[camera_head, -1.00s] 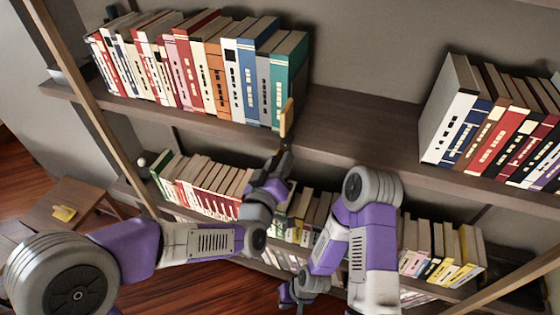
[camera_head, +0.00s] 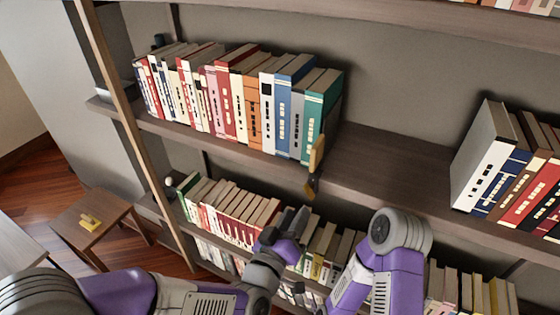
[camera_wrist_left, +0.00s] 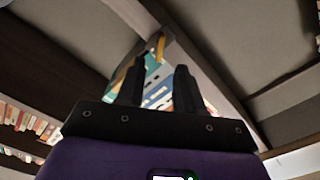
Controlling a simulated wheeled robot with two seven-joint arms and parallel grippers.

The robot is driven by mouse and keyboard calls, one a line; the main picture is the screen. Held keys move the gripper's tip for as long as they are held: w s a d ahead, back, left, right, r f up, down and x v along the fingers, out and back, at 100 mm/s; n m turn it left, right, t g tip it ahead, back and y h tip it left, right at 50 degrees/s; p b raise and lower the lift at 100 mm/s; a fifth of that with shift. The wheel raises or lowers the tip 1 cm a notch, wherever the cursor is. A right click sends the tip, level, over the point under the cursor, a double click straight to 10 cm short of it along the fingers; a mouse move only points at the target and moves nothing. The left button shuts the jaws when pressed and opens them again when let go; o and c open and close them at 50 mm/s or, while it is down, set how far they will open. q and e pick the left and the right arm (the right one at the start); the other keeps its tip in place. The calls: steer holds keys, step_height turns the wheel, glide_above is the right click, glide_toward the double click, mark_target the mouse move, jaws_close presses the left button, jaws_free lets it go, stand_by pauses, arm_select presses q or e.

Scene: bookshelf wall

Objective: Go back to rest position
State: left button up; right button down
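My left gripper (camera_head: 296,222) is in front of the lower shelf, below the edge of the middle shelf. In the left wrist view its two dark fingers (camera_wrist_left: 158,84) stand apart with nothing held between them; books show behind the gap. The left arm comes in low from the left, bent at the elbow. The purple and grey right arm (camera_head: 378,270) stands at the lower middle; its gripper is out of the picture or hidden.
A row of books (camera_head: 240,105) stands on the middle shelf (camera_head: 370,165), with a tan upright piece (camera_head: 317,155) at its right end. The shelf is clear up to the right-hand books (camera_head: 510,170). More books (camera_head: 230,210) fill the lower shelf.

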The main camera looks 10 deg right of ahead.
arm_select(q)
steer(key=a+f+n+g+y, duration=0.15)
steer(key=a+f+g, duration=0.35)
steer(key=f, duration=0.8)
steer(key=a+f+g+y, duration=0.25)
steer(key=a+f, duration=0.35)
steer(key=f, duration=0.7)
steer(key=s+a+f+g+y, duration=0.1)
steer(key=s+a+f+g, duration=0.2)
steer(key=s+f, duration=0.4)
steer(key=s+a+f+g+p, duration=0.1)
steer(key=s+a+f+g, duration=0.3)
steer(key=s+f, duration=0.3)
steer(key=shift+s+a+f+n+y, duration=0.3)
steer(key=shift+a+f+n+y, duration=0.15)
steer(key=shift+f, duration=0.15)
